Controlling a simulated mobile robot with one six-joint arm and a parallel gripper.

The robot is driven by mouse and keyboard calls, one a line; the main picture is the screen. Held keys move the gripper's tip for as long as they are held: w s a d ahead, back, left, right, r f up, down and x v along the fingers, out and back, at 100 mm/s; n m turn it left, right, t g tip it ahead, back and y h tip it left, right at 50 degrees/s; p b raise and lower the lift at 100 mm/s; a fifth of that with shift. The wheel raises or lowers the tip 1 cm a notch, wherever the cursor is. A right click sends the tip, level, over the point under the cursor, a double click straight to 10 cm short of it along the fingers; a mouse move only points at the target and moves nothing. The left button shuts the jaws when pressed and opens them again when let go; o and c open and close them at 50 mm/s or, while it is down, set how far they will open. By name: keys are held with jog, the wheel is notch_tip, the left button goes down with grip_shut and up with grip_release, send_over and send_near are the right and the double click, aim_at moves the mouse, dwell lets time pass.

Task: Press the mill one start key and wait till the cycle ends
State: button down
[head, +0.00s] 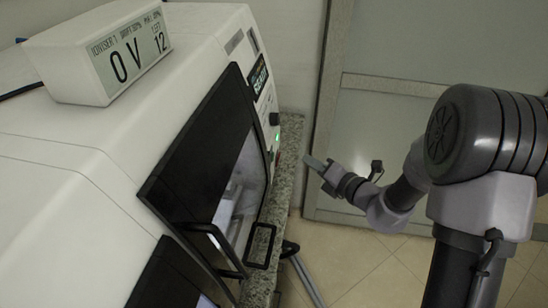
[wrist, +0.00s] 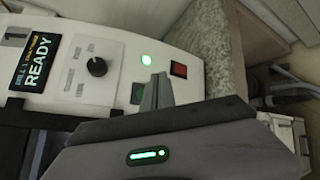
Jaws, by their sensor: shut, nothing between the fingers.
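Mill one (head: 215,160) is a white machine with a black-framed glass door, which looks closed. Its display (wrist: 35,62) reads READY in the wrist view. On its panel are a lit round green light (wrist: 147,60), a red square button (wrist: 178,69) and a dark green square key (wrist: 137,93). The green key is partly hidden by my fingers. No label on it is readable. My gripper (head: 312,162) is shut and empty, held out in front of the panel with a visible gap in the head view. In the wrist view its fingertips (wrist: 159,84) overlap the panel beside the green key.
A black knob (wrist: 97,67) sits on the panel left of the buttons. A white readout box (head: 85,60) stands on top.

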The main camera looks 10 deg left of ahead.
aim_at(273, 157)
jog(key=a, duration=0.6)
jog(key=shift+a+f, duration=0.15)
jog(key=shift+a, duration=0.05)
jog(key=shift+w, duration=0.1)
dwell(1.7)
jog(key=shift+a, duration=0.4)
